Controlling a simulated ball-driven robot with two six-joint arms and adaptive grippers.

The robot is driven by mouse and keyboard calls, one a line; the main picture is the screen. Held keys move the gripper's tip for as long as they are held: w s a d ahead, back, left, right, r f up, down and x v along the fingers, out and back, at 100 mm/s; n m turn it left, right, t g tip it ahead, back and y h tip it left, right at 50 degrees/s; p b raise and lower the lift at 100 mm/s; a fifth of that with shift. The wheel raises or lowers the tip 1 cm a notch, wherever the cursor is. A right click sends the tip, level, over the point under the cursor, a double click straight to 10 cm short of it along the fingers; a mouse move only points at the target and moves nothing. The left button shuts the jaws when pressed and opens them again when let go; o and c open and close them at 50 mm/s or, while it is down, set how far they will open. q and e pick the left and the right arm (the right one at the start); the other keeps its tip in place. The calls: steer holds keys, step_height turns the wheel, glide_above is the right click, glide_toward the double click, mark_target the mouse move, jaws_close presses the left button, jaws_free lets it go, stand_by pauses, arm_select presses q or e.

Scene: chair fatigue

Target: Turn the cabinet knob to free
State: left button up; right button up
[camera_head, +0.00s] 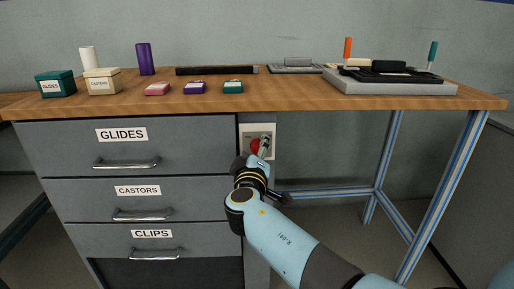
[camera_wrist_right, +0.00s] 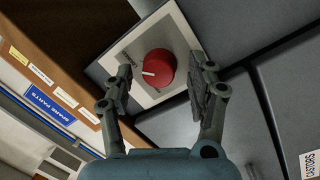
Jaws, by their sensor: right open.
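The cabinet knob (camera_wrist_right: 158,69) is a red round knob with a white pointer mark, on a pale square plate (camera_wrist_right: 182,36). In the head view the knob (camera_head: 255,146) is partly hidden by my right gripper (camera_head: 264,146), which is at the plate just right of the drawers. In the right wrist view my right gripper (camera_wrist_right: 160,88) is open, with one finger on each side of the knob and visible gaps to it. The plate's lettering is too small to read. My left gripper is in neither view.
Grey drawers labelled GLIDES (camera_head: 70,150), CASTORS (camera_head: 80,190) and CLIPS (camera_head: 90,238) stand left of the plate. The wooden bench top (camera_head: 300,100) overhangs the plate and holds small boxes and a grey fixture (camera_head: 390,88). Open space lies under the bench at right.

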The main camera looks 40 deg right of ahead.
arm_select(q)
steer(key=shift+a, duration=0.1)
arm_select(e)
steer(key=c, duration=1.1)
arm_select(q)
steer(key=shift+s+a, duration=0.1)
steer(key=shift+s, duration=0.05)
arm_select(e)
steer(key=shift+c, duration=0.2)
